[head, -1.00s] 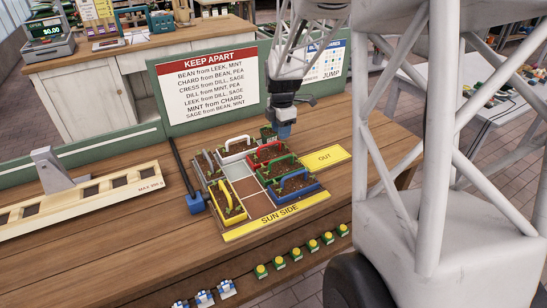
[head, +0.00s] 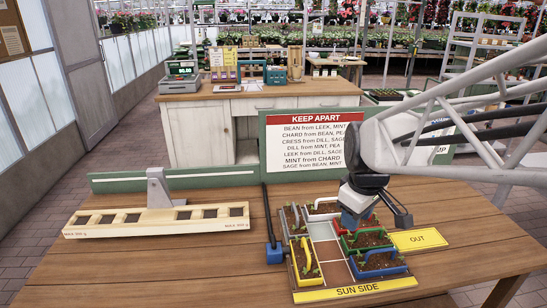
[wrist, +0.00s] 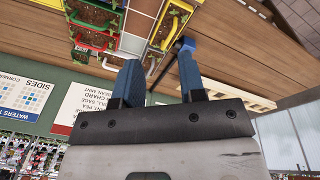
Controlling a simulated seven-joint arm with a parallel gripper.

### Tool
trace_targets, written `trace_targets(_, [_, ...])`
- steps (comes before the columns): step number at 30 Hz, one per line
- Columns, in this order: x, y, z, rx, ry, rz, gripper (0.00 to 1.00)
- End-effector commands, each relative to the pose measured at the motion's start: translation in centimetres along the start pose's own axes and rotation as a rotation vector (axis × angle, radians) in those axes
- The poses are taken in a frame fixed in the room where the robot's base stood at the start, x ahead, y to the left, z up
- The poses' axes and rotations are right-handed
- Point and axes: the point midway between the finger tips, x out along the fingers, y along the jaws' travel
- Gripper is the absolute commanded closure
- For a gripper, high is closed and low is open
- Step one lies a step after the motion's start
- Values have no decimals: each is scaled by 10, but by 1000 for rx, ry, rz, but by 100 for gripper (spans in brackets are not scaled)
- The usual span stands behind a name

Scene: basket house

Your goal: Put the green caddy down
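The green caddy (head: 366,240) holds dark soil and seedlings. It sits in the right column of the tray, between the red caddy (head: 377,222) behind it and the blue caddy (head: 380,264) in front. In the wrist view the green caddy (wrist: 88,13) shows near the top edge. My gripper (head: 350,221) is over the back part of the tray, and hides part of the red caddy. In the wrist view its two blue fingers (wrist: 160,82) are apart with nothing between them. The green caddy is apart from the fingers.
A yellow caddy (head: 305,262) and a grey one stand in the left column; a white caddy (head: 323,208) is at the back. Bare cells lie mid-tray. The yellow OUT mat (head: 418,240) is empty. A balance beam (head: 155,221) and KEEP APART board (head: 310,140) stand nearby.

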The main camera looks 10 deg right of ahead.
Motion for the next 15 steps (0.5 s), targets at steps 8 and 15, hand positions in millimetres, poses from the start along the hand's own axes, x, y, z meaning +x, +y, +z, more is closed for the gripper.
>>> trace_targets(8, [-21,-64,39,302,46,16,63])
trace_targets(15, [-26,-102,68,515,79,14,63])
